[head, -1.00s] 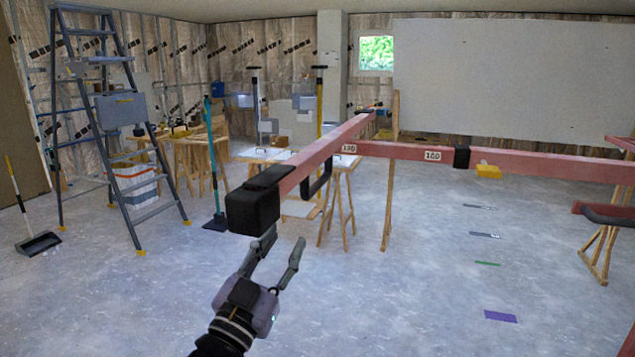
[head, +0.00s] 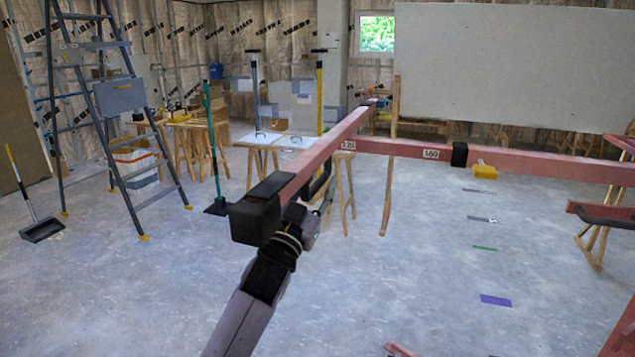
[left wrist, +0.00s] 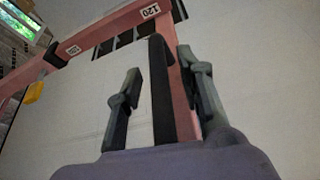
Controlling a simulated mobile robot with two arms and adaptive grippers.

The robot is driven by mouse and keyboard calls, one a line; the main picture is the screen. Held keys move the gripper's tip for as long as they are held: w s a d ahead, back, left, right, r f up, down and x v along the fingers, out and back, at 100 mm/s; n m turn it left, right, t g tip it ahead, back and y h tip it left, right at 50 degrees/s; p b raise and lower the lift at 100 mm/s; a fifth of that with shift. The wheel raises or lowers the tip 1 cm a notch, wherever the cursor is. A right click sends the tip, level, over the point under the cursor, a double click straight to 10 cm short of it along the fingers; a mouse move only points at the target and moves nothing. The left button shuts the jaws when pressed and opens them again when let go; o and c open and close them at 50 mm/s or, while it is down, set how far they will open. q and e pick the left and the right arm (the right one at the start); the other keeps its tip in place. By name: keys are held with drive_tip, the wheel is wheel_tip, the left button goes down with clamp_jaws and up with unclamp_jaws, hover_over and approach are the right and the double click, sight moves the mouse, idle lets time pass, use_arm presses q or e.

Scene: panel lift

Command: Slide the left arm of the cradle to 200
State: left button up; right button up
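The cradle's left arm (head: 325,150) is a pink-red bar running from a black end cap (head: 255,218) back to a crossbar (head: 400,150). The crossbar carries number labels; 120 (head: 347,145) is by the left arm and 160 (head: 431,154) is further right. A black loop handle (head: 322,182) hangs under the left arm. My left gripper (head: 310,208) is at this handle, partly hidden behind the end cap. In the left wrist view, the open fingers of my left gripper (left wrist: 160,62) stand on either side of the black handle (left wrist: 162,100), with gaps visible. My right gripper is not in view.
A black block (head: 460,154) and a yellow knob (head: 485,172) sit on the crossbar. A stepladder (head: 118,95), broom (head: 212,150) and dustpan (head: 42,230) stand at left. A large pale panel (head: 515,68) is at the back. Floor in the middle is mostly clear.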

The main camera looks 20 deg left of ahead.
use_arm(q)
drive_tip(key=shift+c, duration=0.4)
clamp_jaws()
idle(0.5)
